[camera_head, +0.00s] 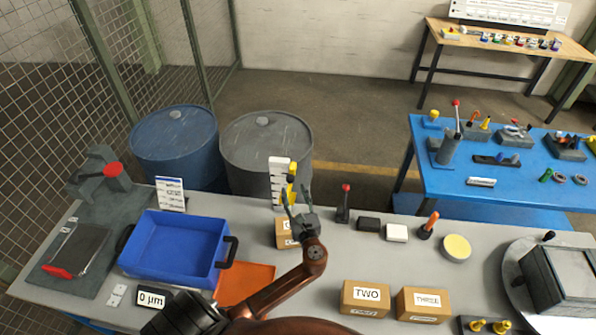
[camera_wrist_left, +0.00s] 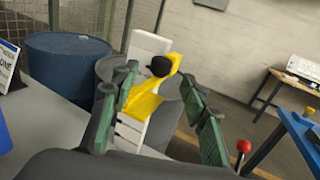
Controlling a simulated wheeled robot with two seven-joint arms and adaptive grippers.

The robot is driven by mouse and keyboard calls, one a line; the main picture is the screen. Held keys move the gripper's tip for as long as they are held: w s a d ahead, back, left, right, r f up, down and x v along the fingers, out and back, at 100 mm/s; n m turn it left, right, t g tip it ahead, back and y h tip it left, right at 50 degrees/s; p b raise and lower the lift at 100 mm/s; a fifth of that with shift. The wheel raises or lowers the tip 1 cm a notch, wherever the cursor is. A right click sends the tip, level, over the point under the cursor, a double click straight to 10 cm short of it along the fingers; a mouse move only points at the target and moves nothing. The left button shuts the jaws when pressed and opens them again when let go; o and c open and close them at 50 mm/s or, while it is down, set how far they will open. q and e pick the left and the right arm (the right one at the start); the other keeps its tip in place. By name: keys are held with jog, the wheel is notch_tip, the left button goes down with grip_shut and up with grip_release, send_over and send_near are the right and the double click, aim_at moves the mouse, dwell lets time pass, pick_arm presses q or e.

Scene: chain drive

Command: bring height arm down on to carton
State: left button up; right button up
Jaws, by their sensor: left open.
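The height arm is a yellow piece (camera_wrist_left: 146,104) with a black knob (camera_wrist_left: 160,66), on a white upright column (camera_wrist_left: 148,44). In the head view the yellow height arm (camera_head: 291,176) shows high on the white column (camera_head: 278,184). A brown carton (camera_head: 284,238) stands below it, mostly hidden by my left gripper (camera_head: 297,196). My left gripper is open, and in the wrist view its green-padded fingers (camera_wrist_left: 158,76) are on either side of the yellow arm and knob. Contact cannot be told. My right gripper is not in view.
A blue bin (camera_head: 172,249) and an orange mat (camera_head: 254,282) lie left of the carton. A red-knobbed lever (camera_head: 344,204) stands close on the right. Cartons TWO (camera_head: 366,298) and THREE (camera_head: 424,304) sit nearer the front. Two drums (camera_head: 266,145) stand behind the table.

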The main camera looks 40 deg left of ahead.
aim_at(292, 181)
pick_arm(q)
jog(key=p+x, duration=0.1)
jog(key=x, duration=0.5)
jog(key=shift+w+a+r, duration=0.1)
jog(key=shift+w, duration=0.3)
jog(key=shift+w+a, duration=0.3)
jog(key=shift+a, duration=0.2)
jog(key=shift+c, duration=0.5)
grip_shut()
